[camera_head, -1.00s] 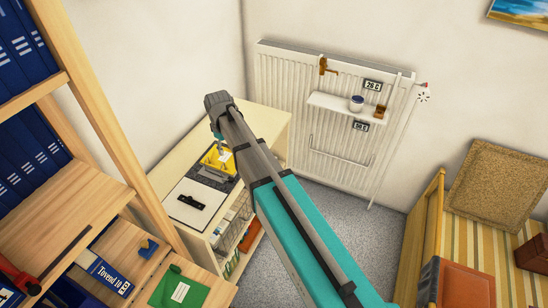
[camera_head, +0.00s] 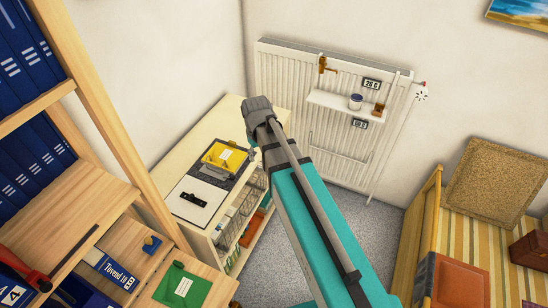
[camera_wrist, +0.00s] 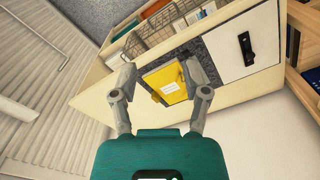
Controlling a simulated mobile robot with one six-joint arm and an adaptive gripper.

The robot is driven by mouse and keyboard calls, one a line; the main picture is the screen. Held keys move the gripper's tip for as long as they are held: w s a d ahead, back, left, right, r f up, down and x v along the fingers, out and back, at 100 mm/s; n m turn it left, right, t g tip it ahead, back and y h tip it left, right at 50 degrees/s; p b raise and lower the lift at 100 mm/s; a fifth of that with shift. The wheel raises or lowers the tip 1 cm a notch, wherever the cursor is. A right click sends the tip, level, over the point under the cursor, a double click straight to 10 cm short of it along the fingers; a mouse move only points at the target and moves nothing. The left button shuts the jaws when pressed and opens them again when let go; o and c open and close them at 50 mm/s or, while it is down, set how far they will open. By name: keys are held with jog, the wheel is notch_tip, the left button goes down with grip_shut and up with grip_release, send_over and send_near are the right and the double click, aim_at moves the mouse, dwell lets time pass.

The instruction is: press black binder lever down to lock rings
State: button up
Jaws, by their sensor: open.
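The black lever (camera_head: 193,200) lies on a white panel (camera_head: 212,188) on top of the low cream cabinet. In the wrist view the lever (camera_wrist: 246,48) is at the upper right, beside my gripper (camera_wrist: 159,66) and clear of it. My gripper is open, with its two fingers on either side of a yellow object with a white label (camera_wrist: 168,86) in the picture. I cannot tell how high the fingers are above it. The yellow object also shows in the head view (camera_head: 224,157), on a dark speckled surface. No rings can be made out.
The cabinet (camera_head: 190,145) has wire baskets (camera_head: 236,212) at its open side. A wooden shelf with blue binders (camera_head: 38,150) stands at the left. A white radiator (camera_head: 290,90) is on the wall behind.

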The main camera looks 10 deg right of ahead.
jog(key=s+d+r+m+p, duration=0.1)
jog(key=s+d+m, duration=0.1)
jog(key=s+d, duration=0.2)
jog(key=shift+s+r, duration=0.35)
jog(key=shift+s, duration=0.25)
jog(key=s+d+f+m+b, duration=0.2)
jog(key=s+d+f+b, duration=0.1)
jog(key=s, duration=0.1)
jog(key=shift+s+f, duration=0.3)
jog(key=shift+f, duration=0.05)
dwell(2.3)
